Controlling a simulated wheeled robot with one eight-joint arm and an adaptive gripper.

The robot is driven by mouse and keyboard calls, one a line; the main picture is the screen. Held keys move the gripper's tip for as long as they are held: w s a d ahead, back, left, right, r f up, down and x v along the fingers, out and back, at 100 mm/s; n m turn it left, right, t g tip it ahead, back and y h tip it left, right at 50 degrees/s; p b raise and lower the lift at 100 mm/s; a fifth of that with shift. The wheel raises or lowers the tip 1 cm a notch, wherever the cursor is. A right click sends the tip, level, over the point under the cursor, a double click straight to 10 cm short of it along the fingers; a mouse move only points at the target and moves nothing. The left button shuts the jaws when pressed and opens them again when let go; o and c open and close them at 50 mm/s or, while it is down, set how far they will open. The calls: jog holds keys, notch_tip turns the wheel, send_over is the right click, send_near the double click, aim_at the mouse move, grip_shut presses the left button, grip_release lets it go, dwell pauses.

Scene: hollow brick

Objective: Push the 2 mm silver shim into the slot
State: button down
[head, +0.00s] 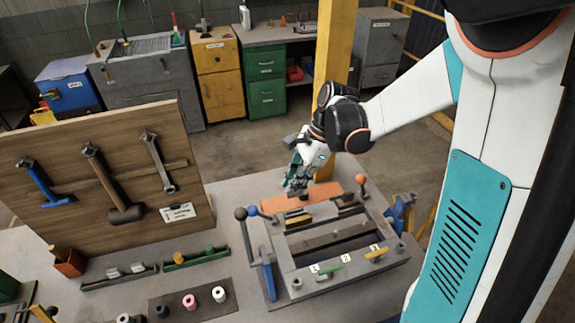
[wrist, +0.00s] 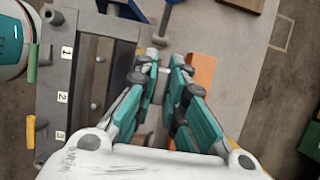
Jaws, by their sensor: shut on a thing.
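My gripper (head: 297,188) points down over the back of the grey slotted fixture (head: 288,252). In the wrist view my gripper (wrist: 163,68) has its fingers close together around a thin pale-grey piece (wrist: 160,86), apparently the silver shim. The fingers hide most of it, and I cannot tell whether it touches a slot. The fixture also shows in the wrist view (wrist: 58,98), left of the fingers, with labels 1, 2 and 3 along one side.
An orange block (head: 314,196) lies behind the fixture, close to the fingers. Ball-topped levers (head: 268,262) stand at the fixture's sides. Green (head: 329,266) and yellow (head: 377,254) pieces lie by the labels. A tool board (head: 95,185) stands at left.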

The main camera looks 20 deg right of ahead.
aim_at(295, 196)
jog(key=shift+w+f, duration=0.1)
jog(key=shift+w, duration=0.05)
jog(key=shift+f+b, duration=0.25)
jog(key=shift+b, duration=0.05)
jog(key=shift+f+b, duration=1.65)
jog(key=shift+f, duration=0.9)
jog(key=shift+r, duration=0.25)
jog(key=shift+s+f+b, duration=0.2)
jog(key=shift+f+b, duration=1.5)
jog(key=shift+f, duration=0.35)
jog(key=c, duration=1.6)
grip_release()
jog(key=shift+o, duration=0.2)
jog(key=shift+r, duration=0.1)
